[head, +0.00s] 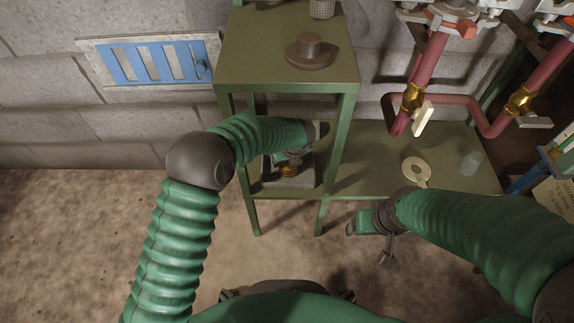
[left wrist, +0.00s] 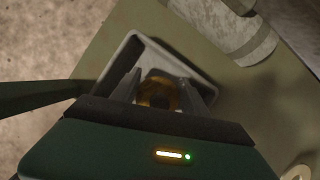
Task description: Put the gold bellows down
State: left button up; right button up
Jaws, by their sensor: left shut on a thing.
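The gold bellows (left wrist: 157,92) sits between the two fingers of my left gripper (left wrist: 160,98) in the left wrist view, partly hidden by the gripper body. It is a small gold ring shape in the head view (head: 289,171). My left gripper (head: 290,162) is shut on it, low over a grey tray (left wrist: 196,67) on the lower shelf of the green stand. The tray also shows in the head view (head: 309,182). Whether the bellows touches the tray floor is not clear. My right gripper (head: 362,224) hangs in front of the low green bench; its fingers are not clear.
The green stand's top (head: 250,50) holds a brown stepped disc (head: 310,52) above my left forearm. The low bench (head: 355,160) at right carries a pale ring (head: 416,170) and a clear cup (head: 470,163). Red pipes (head: 430,65) with gold fittings stand behind it.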

pick_arm(q)
jog(key=shift+d, duration=0.15)
jog(key=shift+w+f, duration=0.1)
jog(key=shift+f, duration=0.05)
jog(key=o, duration=1.5)
jog(key=shift+a, duration=0.25)
jog(key=shift+d, duration=0.1)
jog(key=p+v, duration=0.4)
jog(key=v, duration=0.2)
jog(key=shift+r+p, duration=0.35)
jog(key=shift+r, duration=0.05)
jog(key=shift+s+d+r, duration=0.15)
jog(key=shift+s+r, duration=0.25)
jog(key=shift+f, duration=0.1)
